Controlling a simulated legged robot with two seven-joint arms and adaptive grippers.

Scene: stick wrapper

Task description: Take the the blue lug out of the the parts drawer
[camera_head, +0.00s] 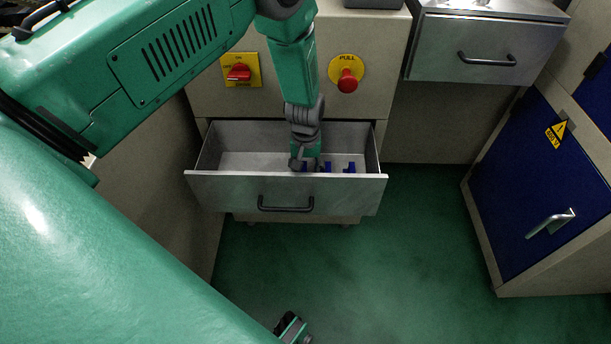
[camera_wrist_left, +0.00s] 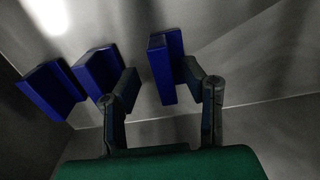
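The parts drawer (camera_head: 220,185) is pulled open in the head view. Three blue lugs are inside it; two show clearly, one in the middle (camera_head: 327,167) and one at the right (camera_head: 349,168). My left gripper (camera_head: 303,166) reaches down into the drawer and partly hides the leftmost lug. In the left wrist view, its fingers (camera_wrist_left: 160,82) are spread apart. One blue lug (camera_wrist_left: 160,70) lies between the fingertips, closer to the right finger. A second lug (camera_wrist_left: 97,70) is just outside the left finger, and a third (camera_wrist_left: 48,90) is further left.
The drawer front with its dark handle (camera_head: 286,207) faces me. A red knob (camera_head: 239,73) and a red pull button (camera_head: 347,82) are on the panel above. A closed steel drawer (camera_head: 487,55) and a blue cabinet door (camera_head: 540,170) are at the right. The green floor is clear.

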